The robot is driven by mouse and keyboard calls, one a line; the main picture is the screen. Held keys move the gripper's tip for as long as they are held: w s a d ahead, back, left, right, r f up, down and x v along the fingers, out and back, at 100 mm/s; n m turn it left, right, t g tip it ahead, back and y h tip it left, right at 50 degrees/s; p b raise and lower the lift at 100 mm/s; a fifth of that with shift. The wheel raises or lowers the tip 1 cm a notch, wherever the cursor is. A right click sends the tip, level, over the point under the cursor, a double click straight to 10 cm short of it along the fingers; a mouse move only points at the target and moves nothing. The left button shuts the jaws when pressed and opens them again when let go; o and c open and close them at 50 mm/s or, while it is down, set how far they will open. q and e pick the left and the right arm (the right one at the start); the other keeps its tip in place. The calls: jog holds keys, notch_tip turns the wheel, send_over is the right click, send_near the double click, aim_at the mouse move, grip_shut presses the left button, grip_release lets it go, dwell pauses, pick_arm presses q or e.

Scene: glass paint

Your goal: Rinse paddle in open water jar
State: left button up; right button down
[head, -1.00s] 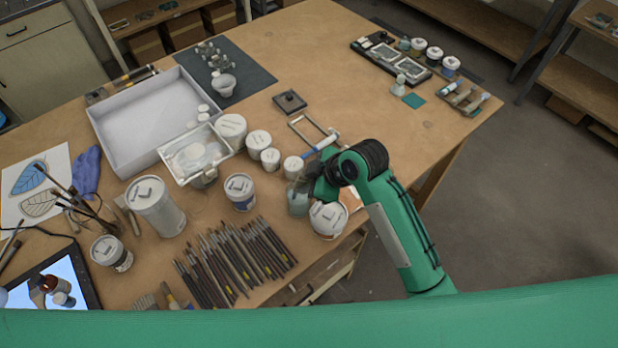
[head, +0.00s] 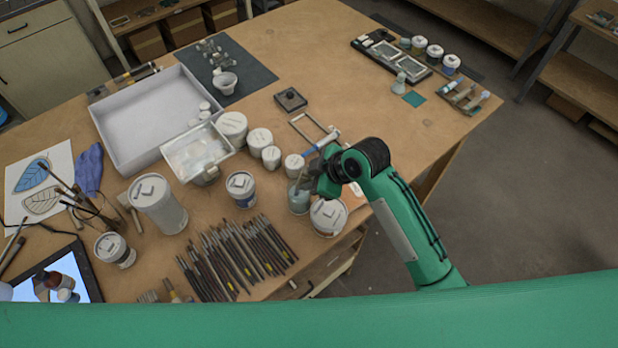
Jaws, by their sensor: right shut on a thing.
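My right gripper (head: 318,180) is above a small open jar (head: 298,199) near the table's right front edge. It is shut on a thin tool, seemingly the paddle (head: 306,174), which slants down toward the jar's mouth. The gripper and my arm hide part of it, so I cannot tell how deep its tip is in the jar. The jar stands upright, with a greyish-blue body. My left gripper is not in the picture.
A lidded white jar (head: 328,216) stands close to the right of the open jar, and a small white jar (head: 293,165) behind it. Many brushes (head: 235,258) lie in front. A white tray (head: 150,120) is at the left. Bare table (head: 350,95) lies behind.

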jog(key=shift+s+a, duration=0.2)
jog(key=shift+a, duration=0.05)
jog(key=shift+w+d, duration=0.25)
jog(key=shift+d, duration=0.05)
dwell(1.2)
jog(key=shift+s+d+r, duration=0.15)
jog(key=shift+s+r, duration=0.05)
jog(key=shift+r, duration=0.7)
jog(key=shift+s+d+r, duration=0.15)
jog(key=shift+s+r, duration=0.1)
jog(key=shift+r, duration=0.6)
jog(key=shift+s+d+r, duration=0.15)
jog(key=shift+s+r, duration=0.05)
jog(key=shift+r, duration=0.7)
jog(key=shift+r, duration=2.2)
jog(key=shift+r, duration=0.1)
